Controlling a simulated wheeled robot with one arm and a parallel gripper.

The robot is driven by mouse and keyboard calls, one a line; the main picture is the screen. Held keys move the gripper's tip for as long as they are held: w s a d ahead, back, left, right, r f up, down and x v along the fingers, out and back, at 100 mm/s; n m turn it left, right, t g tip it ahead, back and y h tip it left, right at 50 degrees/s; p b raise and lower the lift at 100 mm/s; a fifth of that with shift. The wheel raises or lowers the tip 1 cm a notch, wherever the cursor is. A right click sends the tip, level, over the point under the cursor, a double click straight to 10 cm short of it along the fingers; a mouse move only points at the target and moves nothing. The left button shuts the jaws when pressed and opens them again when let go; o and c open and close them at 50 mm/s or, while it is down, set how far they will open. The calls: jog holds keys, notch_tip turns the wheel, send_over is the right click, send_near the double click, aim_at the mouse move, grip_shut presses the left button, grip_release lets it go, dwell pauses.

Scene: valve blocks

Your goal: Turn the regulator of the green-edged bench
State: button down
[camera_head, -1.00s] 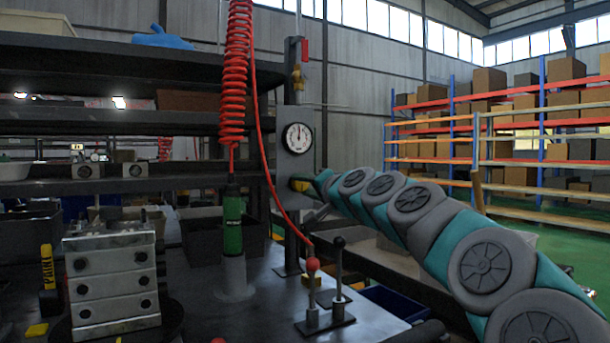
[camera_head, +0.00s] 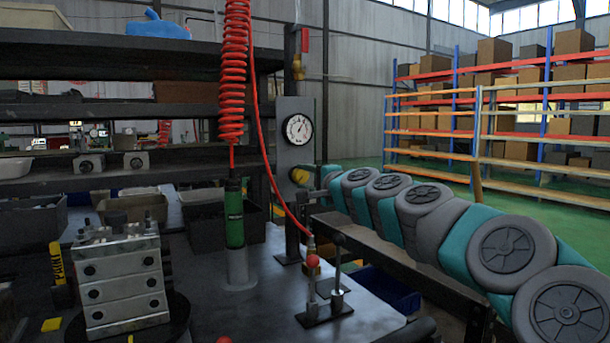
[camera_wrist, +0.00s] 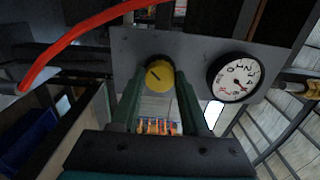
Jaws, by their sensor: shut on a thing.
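The regulator is a yellow round knob with a dark mark (camera_wrist: 160,76) on a grey upright panel (camera_head: 290,155). In the head view the knob (camera_head: 299,176) is small and partly covered by my arm's end. My gripper (camera_wrist: 159,84) is shut on the knob, with one dark green finger on each side of it. A round white gauge (camera_head: 298,129) sits above the knob in the head view, and beside it to the right in the wrist view (camera_wrist: 234,77). Its needle tilts to the upper right in the head view. I see no green edge on the bench (camera_head: 265,300).
A red hose (camera_head: 265,140) hangs in front of the panel. Two upright levers (camera_head: 325,290), a green cylinder (camera_head: 234,215) and a metal valve block (camera_head: 122,280) stand on the bench. Blue-and-orange racks (camera_head: 500,130) stand at the back right, behind open green floor.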

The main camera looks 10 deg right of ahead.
dwell(0.4)
jog(key=shift+c, duration=2)
grip_release()
jog(key=b+v, duration=0.1)
jog(key=v, duration=0.6)
jog(key=shift+s+d, duration=0.15)
jog(key=shift+s, duration=0.2)
